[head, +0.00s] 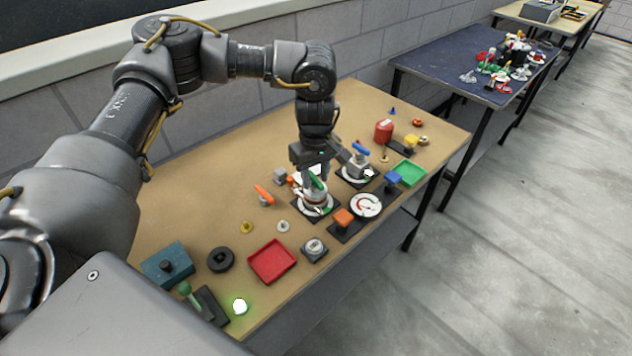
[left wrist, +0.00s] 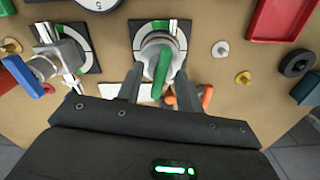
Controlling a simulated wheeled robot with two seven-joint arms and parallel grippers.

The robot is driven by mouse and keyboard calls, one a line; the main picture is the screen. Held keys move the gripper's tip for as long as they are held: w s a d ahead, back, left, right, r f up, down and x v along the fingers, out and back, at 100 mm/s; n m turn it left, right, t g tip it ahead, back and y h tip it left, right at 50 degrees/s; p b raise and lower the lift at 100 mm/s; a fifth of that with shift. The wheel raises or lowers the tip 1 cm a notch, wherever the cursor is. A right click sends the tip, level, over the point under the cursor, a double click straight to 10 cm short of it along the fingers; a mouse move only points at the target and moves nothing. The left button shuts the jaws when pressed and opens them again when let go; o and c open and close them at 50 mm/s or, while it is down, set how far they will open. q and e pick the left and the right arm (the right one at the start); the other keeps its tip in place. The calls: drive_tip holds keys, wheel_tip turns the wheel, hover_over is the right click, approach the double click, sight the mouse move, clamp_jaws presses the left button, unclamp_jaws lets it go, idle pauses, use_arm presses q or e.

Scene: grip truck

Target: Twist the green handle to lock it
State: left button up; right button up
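The green handle (head: 316,183) sits on a round white and silver mount (head: 313,198) on a black plate near the table's middle. In the left wrist view the green handle (left wrist: 161,82) points down the picture, toward my gripper. A white ring with a green segment surrounds its mount. My left gripper (head: 319,176) is over the handle from above. In the left wrist view my left gripper (left wrist: 158,92) is open, with a finger on each side of the handle and gaps between. Contact with the handle is not visible. My right gripper is not in view.
A blue-handled valve (head: 358,160) stands right behind the green one, and an orange handle (head: 264,195) lies to its left. An orange knob (head: 343,217), a dial gauge (head: 366,205) and a red tray (head: 272,261) are nearby. Bare table lies at the back left.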

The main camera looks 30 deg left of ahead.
sight(315, 178)
use_arm(q)
drive_tip(key=shift+r+p, duration=2.4)
drive_tip(key=shift+r, duration=1.1)
